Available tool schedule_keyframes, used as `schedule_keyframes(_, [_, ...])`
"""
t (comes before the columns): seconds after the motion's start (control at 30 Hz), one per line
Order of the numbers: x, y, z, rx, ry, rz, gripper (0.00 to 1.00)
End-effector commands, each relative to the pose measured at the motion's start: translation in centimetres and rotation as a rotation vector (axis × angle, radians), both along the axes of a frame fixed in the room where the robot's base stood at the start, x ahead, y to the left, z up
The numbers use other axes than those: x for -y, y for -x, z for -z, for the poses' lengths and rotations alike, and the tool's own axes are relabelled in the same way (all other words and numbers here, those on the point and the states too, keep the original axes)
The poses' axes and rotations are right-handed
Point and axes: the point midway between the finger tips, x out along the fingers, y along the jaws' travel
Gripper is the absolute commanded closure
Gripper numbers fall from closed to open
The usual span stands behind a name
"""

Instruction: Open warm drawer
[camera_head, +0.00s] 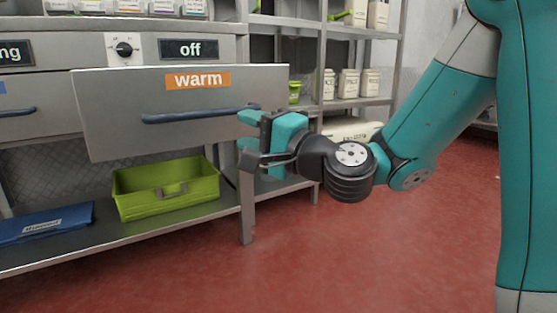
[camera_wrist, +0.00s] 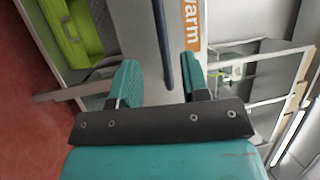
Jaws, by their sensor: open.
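The warm drawer (camera_head: 120,105) has a grey metal front with an orange "warm" label (camera_head: 198,80) and stands out forward of the cabinet, so it is open. Its dark blue bar handle (camera_head: 190,115) runs across the front. My gripper (camera_head: 247,134) is open at the handle's right end. In the wrist view the handle (camera_wrist: 163,45) reaches into the gap between the fingers of my gripper (camera_wrist: 158,78). I cannot tell whether the fingers touch it. The "warm" label (camera_wrist: 191,24) also shows there, turned sideways. The drawer's inside is hidden.
A dial (camera_head: 124,48) and an "off" display (camera_head: 188,49) are above the drawer. A green bin (camera_head: 165,189) and a blue case (camera_head: 45,224) rest on the lower shelf. A table leg (camera_head: 246,215) is below my gripper. Red floor (camera_head: 350,255) is clear in front.

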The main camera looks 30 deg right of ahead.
Motion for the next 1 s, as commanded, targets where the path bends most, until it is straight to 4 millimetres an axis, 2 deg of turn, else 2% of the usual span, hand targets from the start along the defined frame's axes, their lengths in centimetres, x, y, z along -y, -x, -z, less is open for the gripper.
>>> schedule_keyframes(0.03, [0.6, 1.0, 0.8, 0.007, 0.002, 0.003, 0.58])
schedule_keyframes(0.53, [2.7, 5.0, 1.3, 0.004, 0.001, 0.002, 0.58])
schedule_keyframes(1.0, [2.9, 5.6, 1.1, 0.0, 0.0, -0.001, 0.58])
